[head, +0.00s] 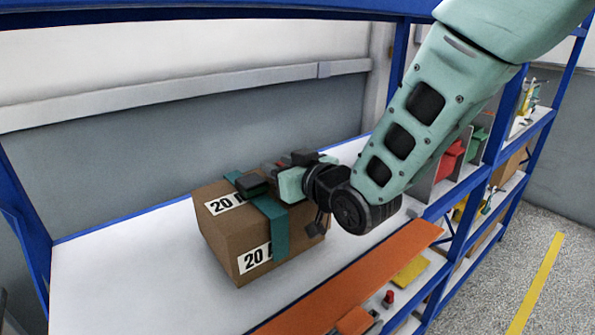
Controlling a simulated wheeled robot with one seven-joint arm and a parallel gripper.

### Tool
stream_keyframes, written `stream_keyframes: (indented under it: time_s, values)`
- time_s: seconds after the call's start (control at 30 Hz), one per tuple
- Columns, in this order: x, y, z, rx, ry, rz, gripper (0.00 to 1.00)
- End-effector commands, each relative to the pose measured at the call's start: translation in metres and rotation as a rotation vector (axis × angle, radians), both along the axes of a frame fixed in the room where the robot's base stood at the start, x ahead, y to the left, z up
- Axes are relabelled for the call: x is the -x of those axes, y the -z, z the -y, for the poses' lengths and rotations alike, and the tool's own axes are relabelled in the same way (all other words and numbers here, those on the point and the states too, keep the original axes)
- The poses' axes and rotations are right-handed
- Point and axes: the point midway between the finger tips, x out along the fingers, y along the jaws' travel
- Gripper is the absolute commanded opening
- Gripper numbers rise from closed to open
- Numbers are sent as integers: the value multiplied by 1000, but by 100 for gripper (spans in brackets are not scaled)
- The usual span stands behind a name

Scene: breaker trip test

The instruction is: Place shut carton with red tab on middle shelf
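A brown carton (225,236) stands on the white shelf board (110,280) in the head view. It has white labels reading "20" and a teal band over its top and front. Its top looks shut, but my gripper and wrist cover part of it. My gripper (278,173) is at the carton's top right edge, with dark pads near the band. I cannot tell whether the fingers touch or grip anything.
Blue uprights and beams (28,225) frame the shelf. An orange strip (365,275) runs along its front, with small red and yellow items below. Red and green items (450,160) stand on the right. The shelf is clear left of the carton. A yellow line (535,285) marks the floor.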

Motion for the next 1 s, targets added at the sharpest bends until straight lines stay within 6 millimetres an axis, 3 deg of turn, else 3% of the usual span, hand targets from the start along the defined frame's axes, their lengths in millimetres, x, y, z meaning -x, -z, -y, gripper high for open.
stream_keyframes:
  time_s: [0.47, 1.0]
  values:
    - [77, -12, 52, -1, 0, 2, 33]
    - [96, -15, 65, -1, 0, 2, 33]
